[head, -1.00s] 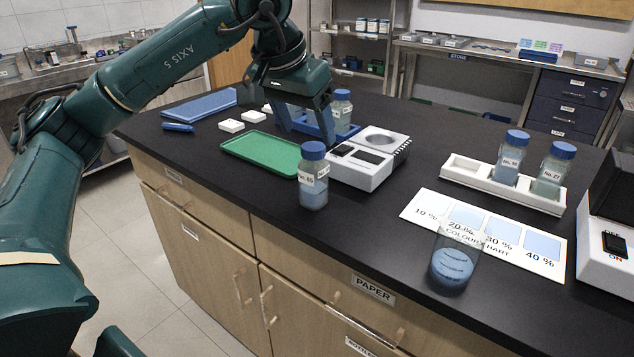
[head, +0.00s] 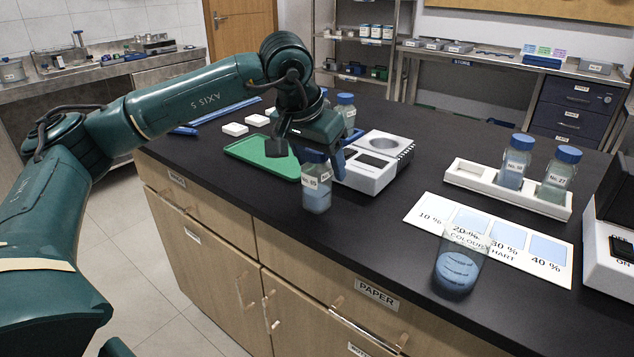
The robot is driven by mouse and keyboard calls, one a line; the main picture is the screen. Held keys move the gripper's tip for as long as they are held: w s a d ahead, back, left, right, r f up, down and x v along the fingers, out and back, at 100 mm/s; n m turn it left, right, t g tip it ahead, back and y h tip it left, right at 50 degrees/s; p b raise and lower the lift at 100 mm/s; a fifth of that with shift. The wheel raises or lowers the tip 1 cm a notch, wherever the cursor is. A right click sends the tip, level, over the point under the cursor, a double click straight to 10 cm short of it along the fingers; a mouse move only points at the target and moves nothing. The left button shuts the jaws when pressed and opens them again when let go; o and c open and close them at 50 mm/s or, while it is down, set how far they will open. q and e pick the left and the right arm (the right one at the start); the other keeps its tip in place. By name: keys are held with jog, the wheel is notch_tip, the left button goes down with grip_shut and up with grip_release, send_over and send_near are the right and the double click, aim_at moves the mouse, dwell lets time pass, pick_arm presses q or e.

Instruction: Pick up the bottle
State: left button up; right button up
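A bottle with a blue cap and a white label (head: 317,195) stands upright on the black bench near its front edge. My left gripper (head: 318,163) points down over it from behind. One blue finger shows just right of the bottle and the other side is partly hidden. The fingers look spread around the cap and neck; I cannot see clear contact. Another blue-capped bottle (head: 346,108) stands behind the gripper, partly covered. Two more bottles, one bluish (head: 514,166) and one greenish (head: 557,178), stand in a white rack (head: 470,176). My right gripper is not in view.
A green tray (head: 262,155) lies left of the gripper. A white device (head: 375,177) stands close to its right. A colour chart (head: 425,210) and a glass of blue liquid (head: 457,270) are further right. The bench front between bottle and glass is clear.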

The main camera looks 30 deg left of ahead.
pick_arm(q)
jog(key=c, duration=0.9)
jog(key=shift+r, duration=0.1)
jog(key=shift+c, duration=0.2)
